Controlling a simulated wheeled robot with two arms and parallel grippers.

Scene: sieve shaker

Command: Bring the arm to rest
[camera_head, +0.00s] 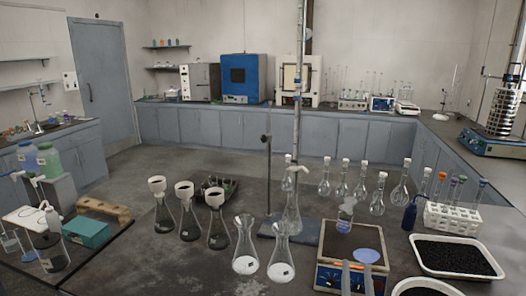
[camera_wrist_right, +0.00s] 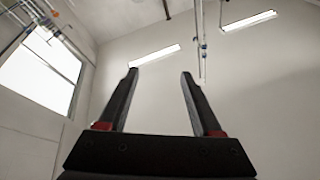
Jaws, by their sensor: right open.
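My right gripper (camera_head: 357,264) shows at the bottom of the head view, its two grey fingers upright and apart in front of the balance. In the right wrist view the right gripper (camera_wrist_right: 160,72) is open, with nothing between its fingers. There it points up at a bare wall and ceiling lights. The rest of the right arm is out of view. My left gripper is not in view.
A balance (camera_head: 322,278) stands behind the right gripper. A tray of black granules (camera_head: 455,257) and a white tube rack (camera_head: 452,221) stand to the right. Several flasks crowd the table (camera_head: 200,275). A sieve shaker (camera_head: 500,125) stands on the far right counter.

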